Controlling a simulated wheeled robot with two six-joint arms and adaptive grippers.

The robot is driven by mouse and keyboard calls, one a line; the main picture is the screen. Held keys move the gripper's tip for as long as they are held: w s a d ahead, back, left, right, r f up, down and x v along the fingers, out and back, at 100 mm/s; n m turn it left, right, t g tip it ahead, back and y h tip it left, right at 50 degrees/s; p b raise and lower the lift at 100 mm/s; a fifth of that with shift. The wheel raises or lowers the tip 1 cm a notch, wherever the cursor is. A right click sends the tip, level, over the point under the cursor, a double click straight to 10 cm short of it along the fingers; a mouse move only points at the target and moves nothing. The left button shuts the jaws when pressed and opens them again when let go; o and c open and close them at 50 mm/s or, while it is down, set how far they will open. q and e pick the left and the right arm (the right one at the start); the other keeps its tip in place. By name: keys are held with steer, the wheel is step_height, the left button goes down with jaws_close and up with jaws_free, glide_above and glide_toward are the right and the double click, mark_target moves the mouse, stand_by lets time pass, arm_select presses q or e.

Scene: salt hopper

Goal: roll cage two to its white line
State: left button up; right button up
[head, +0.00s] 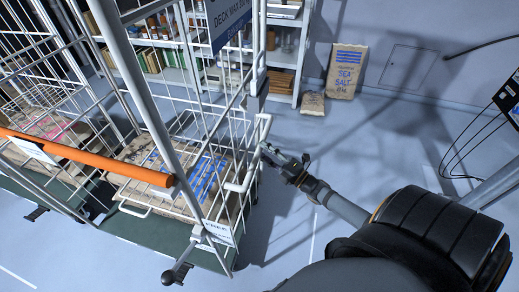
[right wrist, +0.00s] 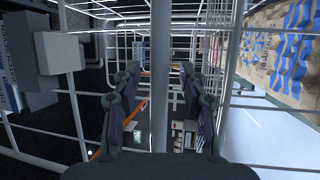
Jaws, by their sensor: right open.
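The nearer wire roll cage (head: 236,200) stands in the middle-left of the head view, with printed sacks (head: 205,172) lying on its floor. I cannot read its number. A white tube handle (head: 258,150) sticks out at its right side. My right gripper (head: 270,152) is beside this handle, with its fingers open. In the right wrist view, a pale upright tube (right wrist: 160,60) runs between the open fingers (right wrist: 158,85), with gaps on both sides. A white floor line (head: 312,242) shows right of the cage. My left gripper is not in view.
Another cage (head: 40,50) with sacks stands at the left. An orange bar (head: 100,160) crosses in front of the cages. Shelves (head: 283,55) stand at the back, with a sea salt sack (head: 346,72) and a smaller sack (head: 312,103) nearby. Floor right of the cage is clear.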

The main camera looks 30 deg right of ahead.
steer(key=shift+x, duration=1.05)
steer(key=shift+c, duration=0.5)
jaws_close()
